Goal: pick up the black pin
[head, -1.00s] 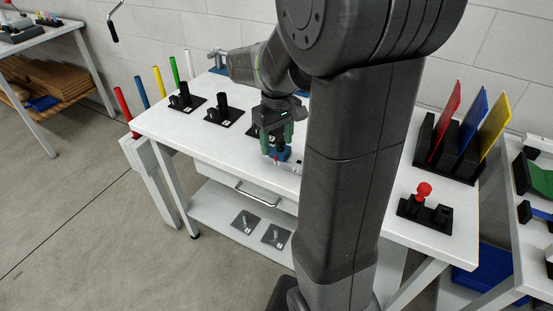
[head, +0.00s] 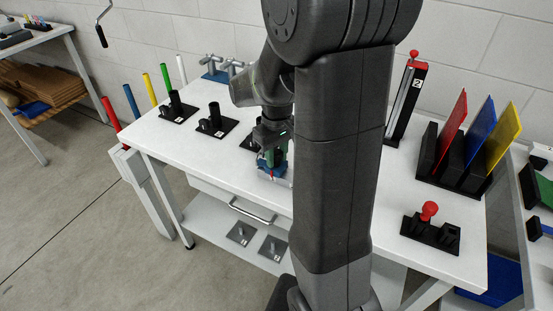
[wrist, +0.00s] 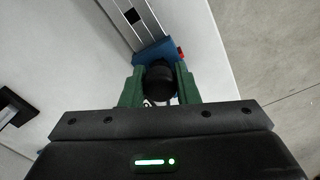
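In the wrist view a dark rounded piece, which seems to be the black pin (wrist: 160,83), sits between the green fingers of my gripper (wrist: 160,88). It stands at a blue block (wrist: 155,52) at the end of a grey metal rail (wrist: 122,18). The fingers are apart, one on each side of the dark piece. I cannot tell whether they press on it. In the head view my gripper (head: 271,157) is low over the blue block (head: 271,173) near the table's front edge. The pin is hidden there.
The white table (head: 160,138) holds black holders with upright black cylinders (head: 215,117) to the left. A red-knobbed piece (head: 429,210) and a rack of coloured plates (head: 462,150) stand to the right. My arm hides the table's middle.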

